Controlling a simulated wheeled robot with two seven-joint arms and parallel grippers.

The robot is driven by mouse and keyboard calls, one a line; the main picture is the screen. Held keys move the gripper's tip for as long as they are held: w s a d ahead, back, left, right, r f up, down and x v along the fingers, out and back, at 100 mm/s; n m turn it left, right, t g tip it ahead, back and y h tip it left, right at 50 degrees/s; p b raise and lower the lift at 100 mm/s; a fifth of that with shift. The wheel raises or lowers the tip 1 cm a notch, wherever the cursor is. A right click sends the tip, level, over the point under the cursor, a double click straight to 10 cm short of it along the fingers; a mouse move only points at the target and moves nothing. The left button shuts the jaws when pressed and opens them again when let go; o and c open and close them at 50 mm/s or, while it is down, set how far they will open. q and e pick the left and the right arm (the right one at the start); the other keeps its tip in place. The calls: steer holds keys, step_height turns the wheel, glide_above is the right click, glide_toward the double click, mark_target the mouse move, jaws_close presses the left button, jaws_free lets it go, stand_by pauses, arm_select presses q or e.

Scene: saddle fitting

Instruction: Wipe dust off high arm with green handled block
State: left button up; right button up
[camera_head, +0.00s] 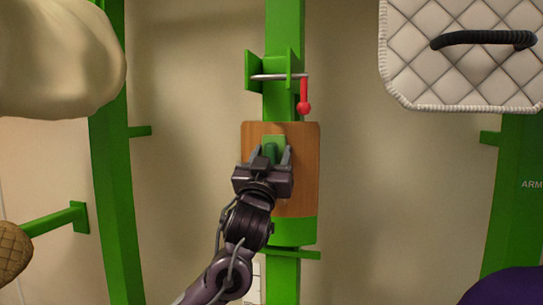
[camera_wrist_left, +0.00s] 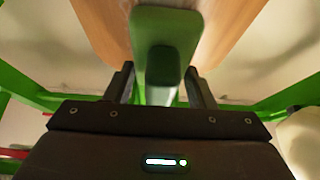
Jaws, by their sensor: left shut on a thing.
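The block is a flat wooden board (camera_head: 303,190) with a green handle (camera_head: 274,146), in front of the central green post in the head view. My left gripper (camera_head: 270,158) has its fingers on either side of the handle and is shut on it. In the left wrist view, the handle (camera_wrist_left: 165,45) stands between the two fingers, with the wooden board (camera_wrist_left: 102,22) behind it. The board hides part of the post. Several green arms jut from the posts; I cannot tell which is the high arm. No dust can be made out. My right gripper is out of view.
A bracket on the central post (camera_head: 283,12) holds a metal rod with a red handle (camera_head: 304,95), just above the board. A quilted white pad (camera_head: 440,75) hangs upper right, a cream rounded shape (camera_head: 60,60) upper left. Open wall lies between the posts.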

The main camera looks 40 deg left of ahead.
arm_select(q)
step_height(320, 180, down, 12)
steer(key=b, duration=1)
stand_by(0.5)
steer(key=shift+w+r, duration=0.1)
steer(key=shift+r, duration=0.05)
steer(key=shift+r+p, duration=3.6)
steer(key=shift+r, duration=0.6)
steer(key=shift+r+p, duration=3.45)
steer(key=shift+r, duration=0.75)
steer(key=shift+f, duration=0.1)
